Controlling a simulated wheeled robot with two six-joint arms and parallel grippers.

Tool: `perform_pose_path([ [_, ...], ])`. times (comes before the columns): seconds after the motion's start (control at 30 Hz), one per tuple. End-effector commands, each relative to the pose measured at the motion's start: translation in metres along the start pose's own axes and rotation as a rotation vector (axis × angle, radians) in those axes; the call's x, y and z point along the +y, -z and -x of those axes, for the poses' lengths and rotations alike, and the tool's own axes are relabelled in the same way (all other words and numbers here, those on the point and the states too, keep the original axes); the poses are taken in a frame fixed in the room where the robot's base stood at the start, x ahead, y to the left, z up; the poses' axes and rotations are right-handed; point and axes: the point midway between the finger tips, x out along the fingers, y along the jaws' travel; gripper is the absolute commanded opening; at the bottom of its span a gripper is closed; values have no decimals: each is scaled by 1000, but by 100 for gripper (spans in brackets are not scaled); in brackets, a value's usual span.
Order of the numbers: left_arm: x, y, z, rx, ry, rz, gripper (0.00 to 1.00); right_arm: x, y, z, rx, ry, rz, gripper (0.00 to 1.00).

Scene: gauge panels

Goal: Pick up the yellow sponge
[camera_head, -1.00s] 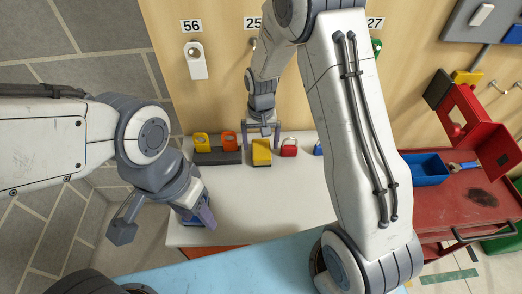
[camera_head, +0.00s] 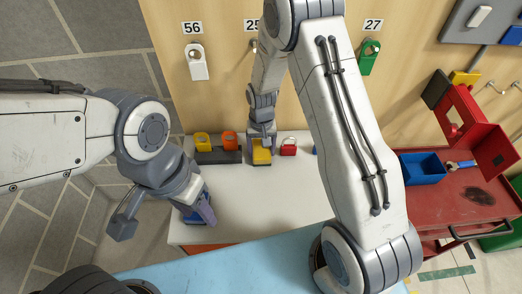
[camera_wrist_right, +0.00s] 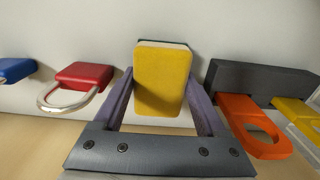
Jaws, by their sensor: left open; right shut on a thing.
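The yellow sponge (camera_head: 262,157) sits near the back of the white table, between the dark grey block and the red padlock. It fills the middle of the right wrist view (camera_wrist_right: 162,85), with a pale layer and a dark green edge at its far end. My right gripper (camera_head: 262,143) is shut on the sponge, one purple finger on each side of it. I cannot tell whether the sponge is clear of the table. My left gripper (camera_head: 203,209) is open over the table's left front corner, close to a dark blue object that it partly hides.
A grey block (camera_head: 218,157) holding yellow and orange tags stands left of the sponge; a red padlock (camera_head: 288,150) stands right. Numbered tags hang on the wooden panel behind. A red cart (camera_head: 455,205) with a blue bin (camera_head: 423,170) is at right. The table's middle is clear.

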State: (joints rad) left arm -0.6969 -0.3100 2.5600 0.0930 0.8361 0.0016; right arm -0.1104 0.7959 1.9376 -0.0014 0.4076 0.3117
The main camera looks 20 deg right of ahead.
Motion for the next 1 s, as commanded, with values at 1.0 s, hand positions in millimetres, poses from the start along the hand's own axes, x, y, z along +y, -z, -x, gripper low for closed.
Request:
perform_pose_path([
  [1.0, -2, -2, -33, 0, 0, -2, 50, 0, 1, 216, 6, 2, 0, 21],
])
